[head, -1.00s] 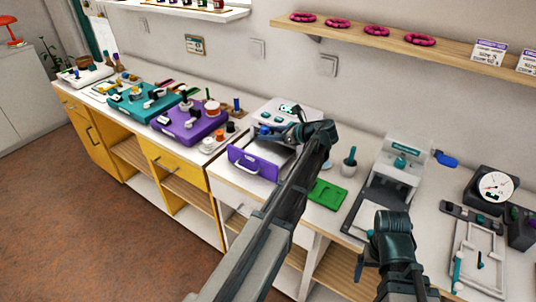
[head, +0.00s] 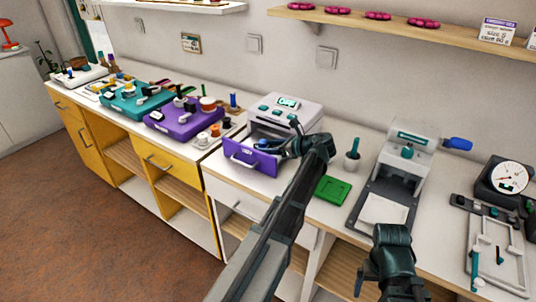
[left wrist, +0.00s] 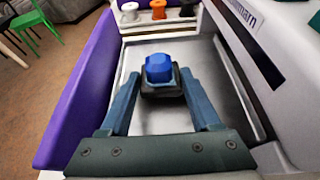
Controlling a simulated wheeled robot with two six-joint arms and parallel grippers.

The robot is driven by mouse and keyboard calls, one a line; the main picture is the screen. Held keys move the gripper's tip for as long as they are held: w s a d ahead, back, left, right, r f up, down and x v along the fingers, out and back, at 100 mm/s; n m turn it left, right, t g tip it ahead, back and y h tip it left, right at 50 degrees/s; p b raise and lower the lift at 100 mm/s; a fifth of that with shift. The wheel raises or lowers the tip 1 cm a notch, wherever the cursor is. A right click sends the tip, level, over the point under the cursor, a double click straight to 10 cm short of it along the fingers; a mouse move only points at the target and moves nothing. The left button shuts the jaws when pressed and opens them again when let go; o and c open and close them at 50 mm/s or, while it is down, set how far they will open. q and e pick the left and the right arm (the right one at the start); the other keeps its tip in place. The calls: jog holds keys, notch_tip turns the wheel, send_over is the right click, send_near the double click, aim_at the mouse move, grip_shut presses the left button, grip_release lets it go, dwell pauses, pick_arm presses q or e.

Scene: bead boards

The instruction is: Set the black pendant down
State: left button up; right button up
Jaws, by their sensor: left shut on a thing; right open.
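The black pendant (left wrist: 162,92) is a small dark piece with a blue faceted top, upright between my left fingertips. My left gripper (left wrist: 160,85) is shut on it. In the left wrist view both sit over the light floor of the open drawer (left wrist: 208,60), inside its walls. I cannot tell whether the pendant touches the floor. In the head view my left gripper (head: 280,148) reaches over the purple-fronted drawer (head: 250,161), with the blue top just visible. My right gripper (head: 364,274) is open, at the lower right before the counter; its fingers are partly hidden.
The drawer belongs to a white machine (head: 291,108) with a small display. Purple (head: 183,121) and teal (head: 135,103) boards lie to the left.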

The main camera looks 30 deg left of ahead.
pick_arm(q)
jog(key=shift+f, duration=0.25)
pick_arm(e)
jog(key=shift+f, duration=0.3)
pick_arm(q)
jog(key=shift+f, duration=0.2)
jog(key=o, duration=1.5)
jog(key=shift+c, duration=0.2)
pick_arm(e)
jog(key=shift+f, duration=0.15)
pick_arm(q)
jog(key=shift+r, duration=0.1)
jog(key=shift+r, duration=0.25)
jog(key=p+v, duration=0.4)
jog(key=v, duration=0.6)
jog(key=shift+d+r, duration=0.15)
jog(key=shift+d, duration=0.1)
jog(key=shift+s+d+r+p, duration=0.15)
jog(key=shift+d+p, duration=0.2)
jog(key=shift+d, duration=0.3)
pick_arm(e)
jog(key=shift+r, duration=2.45)
